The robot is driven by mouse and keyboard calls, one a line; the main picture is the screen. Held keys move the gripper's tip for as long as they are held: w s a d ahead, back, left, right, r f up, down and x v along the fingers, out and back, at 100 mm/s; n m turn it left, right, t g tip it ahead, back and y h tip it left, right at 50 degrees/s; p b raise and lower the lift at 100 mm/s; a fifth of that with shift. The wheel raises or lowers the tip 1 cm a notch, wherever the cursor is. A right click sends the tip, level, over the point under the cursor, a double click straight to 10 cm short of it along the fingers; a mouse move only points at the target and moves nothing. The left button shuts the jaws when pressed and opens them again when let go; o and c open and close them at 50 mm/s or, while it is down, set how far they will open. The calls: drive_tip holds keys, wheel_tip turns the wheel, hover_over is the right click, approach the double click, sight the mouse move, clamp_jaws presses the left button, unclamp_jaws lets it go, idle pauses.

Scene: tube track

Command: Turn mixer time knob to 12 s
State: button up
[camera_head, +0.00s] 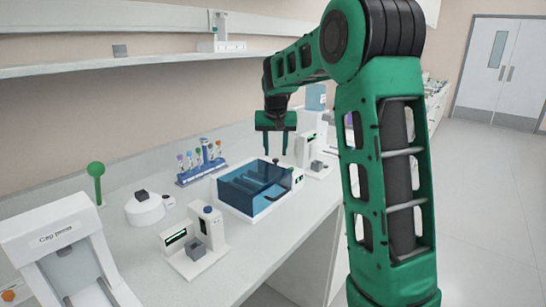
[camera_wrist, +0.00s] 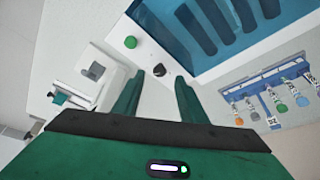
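The mixer (camera_head: 232,211) is a white box with a clear blue cover over dark rollers, on the bench in the head view. Its blue cover also shows at the top of the wrist view (camera_wrist: 180,45). A small black knob (camera_wrist: 160,70) sits on its white panel, beside a round green button (camera_wrist: 130,42). My gripper (camera_head: 276,154) points down over the mixer's far end. In the wrist view my gripper (camera_wrist: 159,78) is open, with the knob appearing between its two fingertips. Contact with the knob cannot be told. The knob's time setting is not readable.
A blue rack of capped tubes (camera_head: 201,168) stands behind the mixer. A white device with a grey block (camera_head: 318,165) stands to its right. Another white device (camera_head: 196,240), a round white device (camera_head: 145,209) and a cap press (camera_head: 62,250) stand to the left.

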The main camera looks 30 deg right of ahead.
drive_tip(key=v, duration=0.7)
drive_tip(key=shift+r, duration=0.2)
drive_tip(key=shift+s, duration=0.15)
drive_tip(key=s+a+f+g+y, duration=0.1)
drive_tip(key=s+f, duration=0.4)
drive_tip(key=s, duration=0.9)
drive_tip(key=s+a+f+g, duration=0.1)
drive_tip(key=s+f, duration=0.3)
drive_tip(key=s, duration=1)
drive_tip(key=s+a+f+g+y, duration=0.1)
drive_tip(key=s+a+f, duration=0.2)
drive_tip(key=s, duration=1.1)
wheel_tip(320, 180, down, 3)
drive_tip(key=shift+s+a+r+g+y, duration=0.15)
drive_tip(key=shift+s+a+g+y, duration=0.15)
drive_tip(key=shift+s, duration=0.1)
drive_tip(key=shift+w+f, duration=0.25)
drive_tip(key=shift+w, duration=0.4)
